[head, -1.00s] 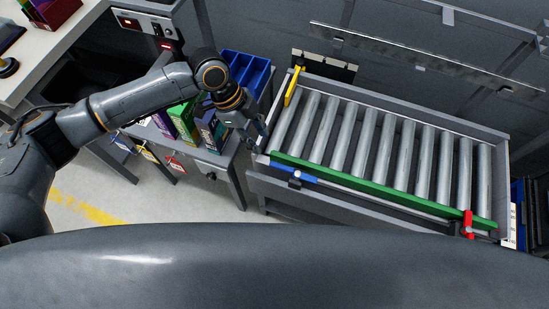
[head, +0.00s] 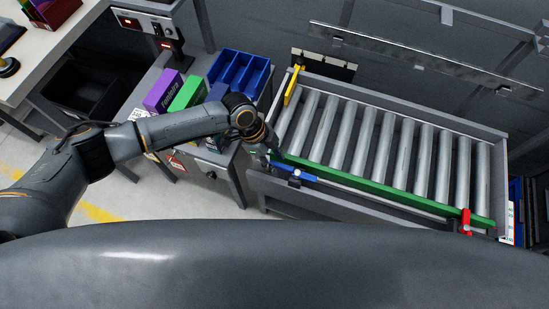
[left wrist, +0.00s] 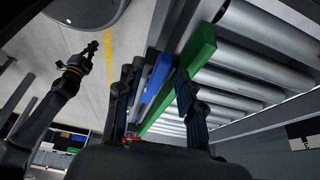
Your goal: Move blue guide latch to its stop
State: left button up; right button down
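The blue guide latch (head: 293,171) is a short blue bar on the front side of the roller conveyor, by the left end of the green guide rail (head: 385,190). A dark block sits at its middle. My left gripper (head: 270,158) is at the conveyor's front left corner, close to the latch's left end. In the left wrist view the gripper (left wrist: 158,78) is open, with the blue latch (left wrist: 154,80) showing between its fingers. I cannot tell whether they touch it. My right gripper (left wrist: 91,47) shows small in the left wrist view, away from the conveyor; its opening is unclear.
A yellow latch (head: 292,86) stands at the conveyor's left end and a red latch (head: 466,222) at the rail's right end. A side table carries a blue bin (head: 240,72) and purple (head: 163,92) and green boxes (head: 187,94). The rollers are bare.

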pick_arm(q)
grip_shut()
pick_arm(e)
jog(key=shift+r, duration=0.15)
